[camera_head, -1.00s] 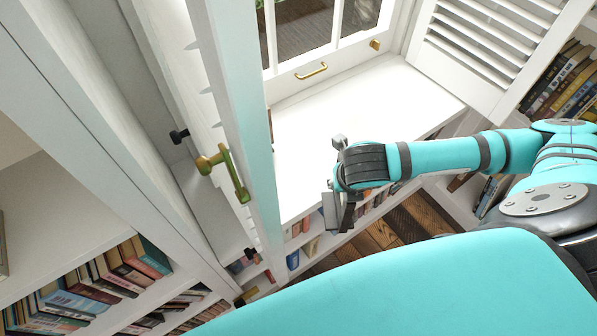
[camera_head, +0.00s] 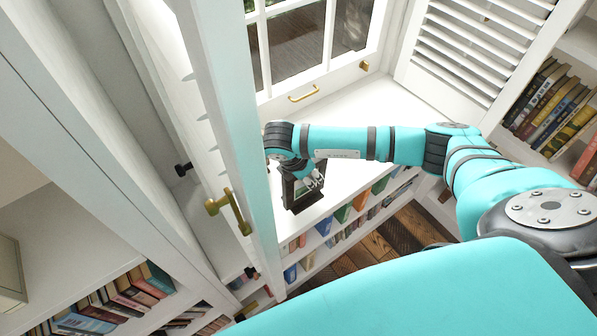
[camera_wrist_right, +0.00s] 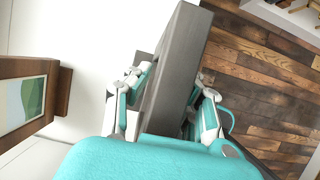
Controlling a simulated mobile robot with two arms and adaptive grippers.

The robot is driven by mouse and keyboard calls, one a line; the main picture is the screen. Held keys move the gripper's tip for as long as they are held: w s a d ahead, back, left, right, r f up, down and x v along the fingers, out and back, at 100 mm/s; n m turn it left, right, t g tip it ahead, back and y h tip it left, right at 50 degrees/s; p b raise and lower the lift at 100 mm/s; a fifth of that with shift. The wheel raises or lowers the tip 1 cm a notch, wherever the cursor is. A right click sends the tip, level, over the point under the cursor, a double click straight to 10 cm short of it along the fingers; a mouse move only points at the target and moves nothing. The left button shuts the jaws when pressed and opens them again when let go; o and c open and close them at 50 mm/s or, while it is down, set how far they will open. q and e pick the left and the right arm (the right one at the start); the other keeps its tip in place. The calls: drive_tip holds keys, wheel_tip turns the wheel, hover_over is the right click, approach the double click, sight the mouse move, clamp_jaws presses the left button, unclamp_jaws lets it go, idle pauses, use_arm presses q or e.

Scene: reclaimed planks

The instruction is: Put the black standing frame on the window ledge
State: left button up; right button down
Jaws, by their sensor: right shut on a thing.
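The black standing frame (camera_head: 289,193) is in my right gripper (camera_head: 314,181), at the left front part of the white window ledge (camera_head: 375,108) in the head view. In the right wrist view the frame shows as a dark grey slab (camera_wrist_right: 182,55) between the two fingers of my right gripper (camera_wrist_right: 170,88), which is shut on it. White ledge lies on one side of the slab and floor on the other. I cannot tell whether the frame touches the ledge. My right wrist hides part of the ledge. My left gripper is not in view.
A brown wooden picture frame (camera_wrist_right: 60,90) stands at the left in the right wrist view. A white shutter panel (camera_head: 235,110) rises close left of my right wrist. Another shutter (camera_head: 465,45) is at the right. Bookshelves (camera_head: 345,215) lie below the ledge. The ledge's right part is clear.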

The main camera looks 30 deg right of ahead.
drive_tip(key=w, duration=0.2)
drive_tip(key=w+a, duration=0.1)
drive_tip(key=shift+w+a+f, duration=0.1)
drive_tip(key=shift+w+f, duration=0.05)
drive_tip(key=shift+w, duration=0.25)
wheel_tip(320, 180, down, 3)
drive_tip(key=shift+r+p, duration=0.2)
drive_tip(key=shift+p, duration=0.55)
drive_tip(key=shift+f, duration=0.5)
drive_tip(key=c, duration=1.2)
unclamp_jaws()
drive_tip(key=shift+b+v, duration=1.35)
drive_tip(key=shift+v, duration=4.7)
